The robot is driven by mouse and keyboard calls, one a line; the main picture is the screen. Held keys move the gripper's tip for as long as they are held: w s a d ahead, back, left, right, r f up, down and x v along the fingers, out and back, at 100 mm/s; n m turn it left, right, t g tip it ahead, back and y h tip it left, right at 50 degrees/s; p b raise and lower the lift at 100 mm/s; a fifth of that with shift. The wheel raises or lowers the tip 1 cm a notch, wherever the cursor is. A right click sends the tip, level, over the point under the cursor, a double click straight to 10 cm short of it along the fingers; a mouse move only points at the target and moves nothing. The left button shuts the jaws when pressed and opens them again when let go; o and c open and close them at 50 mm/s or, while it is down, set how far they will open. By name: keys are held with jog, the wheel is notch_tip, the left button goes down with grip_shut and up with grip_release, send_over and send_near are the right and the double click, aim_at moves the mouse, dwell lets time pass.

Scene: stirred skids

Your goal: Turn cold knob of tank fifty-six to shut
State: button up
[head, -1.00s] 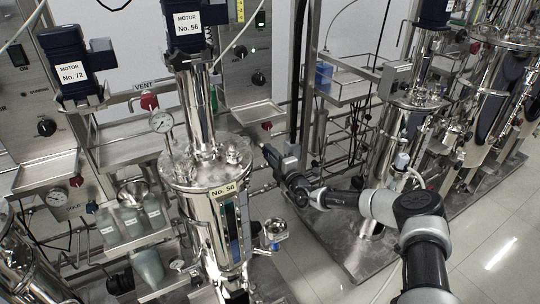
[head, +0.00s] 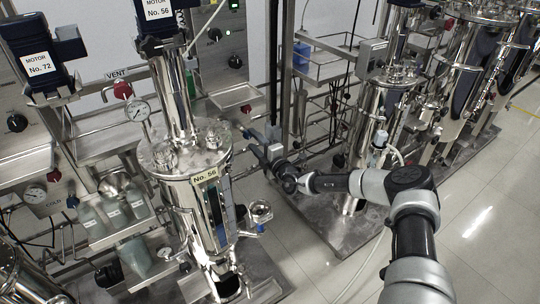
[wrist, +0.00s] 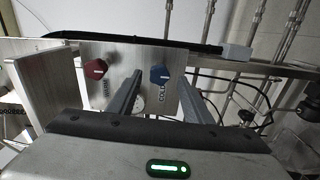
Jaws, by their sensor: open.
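Tank No. 56 (head: 180,200) is a shiny steel vessel left of centre in the head view, with its number on a label. In the wrist view a blue knob (wrist: 159,74) with a white mark sits on a steel panel, above the label COLD. My gripper (wrist: 161,80) is open, and the blue knob shows between its two fingertips. I cannot tell how deep the fingers reach or whether they touch it. In the head view my gripper (head: 258,146) is just right of the tank's top, and the blue knob is not clear there.
A red knob (wrist: 96,70) is left of the blue one on the same panel (wrist: 120,58). A black cable or hose (wrist: 130,40) runs along the panel's top. Pipes (wrist: 290,30) stand to the right. Motor No. 72 (head: 38,60) is at the left; open floor (head: 480,210) lies right.

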jog(key=p+v, duration=0.2)
jog(key=v, duration=1.2)
jog(key=shift+s+d, duration=0.2)
jog(key=shift+s, duration=0.05)
